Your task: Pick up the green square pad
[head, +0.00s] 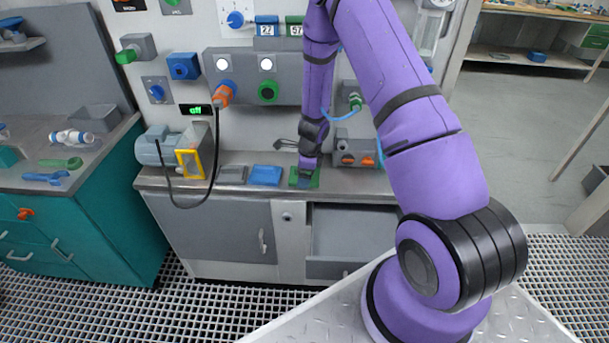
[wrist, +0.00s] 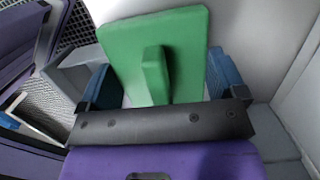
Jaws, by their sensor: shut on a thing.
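The green square pad (wrist: 185,45) fills the middle of the wrist view, with a raised green block (wrist: 155,75) on its face. My gripper (wrist: 160,85) has a blue finger on each side of the pad's block and is shut on the pad. In the head view my gripper (head: 306,172) points down at the counter, over the green pad (head: 314,182). The gripper covers part of the pad there. I cannot tell whether the pad still touches the counter.
A blue pad (head: 265,175) and a grey pad (head: 232,174) lie to the left on the counter (head: 215,186). A motor with a yellow frame (head: 190,163) stands further left. A grey box with orange parts (head: 357,150) stands to the right. The panel wall rises close behind.

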